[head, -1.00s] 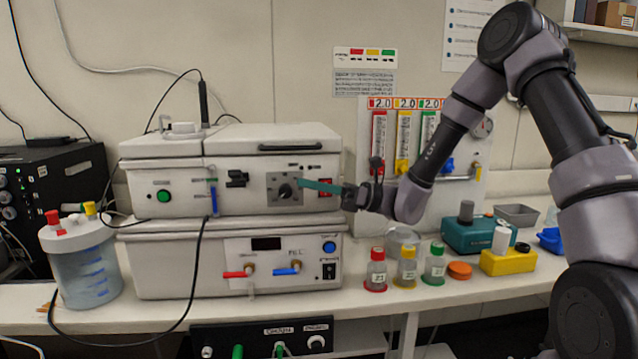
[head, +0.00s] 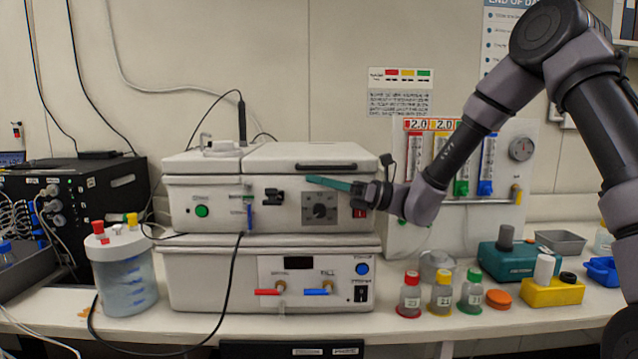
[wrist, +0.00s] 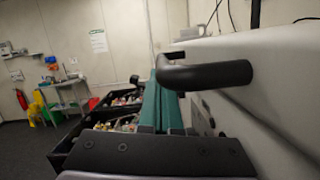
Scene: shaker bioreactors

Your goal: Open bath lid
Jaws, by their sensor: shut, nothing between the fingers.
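The bath (head: 185,185) is the white upper box of a two-tier unit on the bench. Its lid (head: 312,154) lies flat and closed on top, with a black bar handle (head: 326,167) along the front edge. My gripper (head: 318,180) has long teal fingers, shut and empty. In the head view they point left in front of the bath, just below the handle. In the wrist view the handle (wrist: 205,75) is large and close, beside the shut teal fingers (wrist: 158,105). I cannot tell whether the fingers touch it.
A lower white unit (head: 215,280) with taps supports the bath. A lidded jar (head: 125,280) stands at left. Several capped bottles (head: 441,290), a yellow block (head: 552,292) and flowmeters (head: 488,165) are at right. A black cable hangs in front of the unit.

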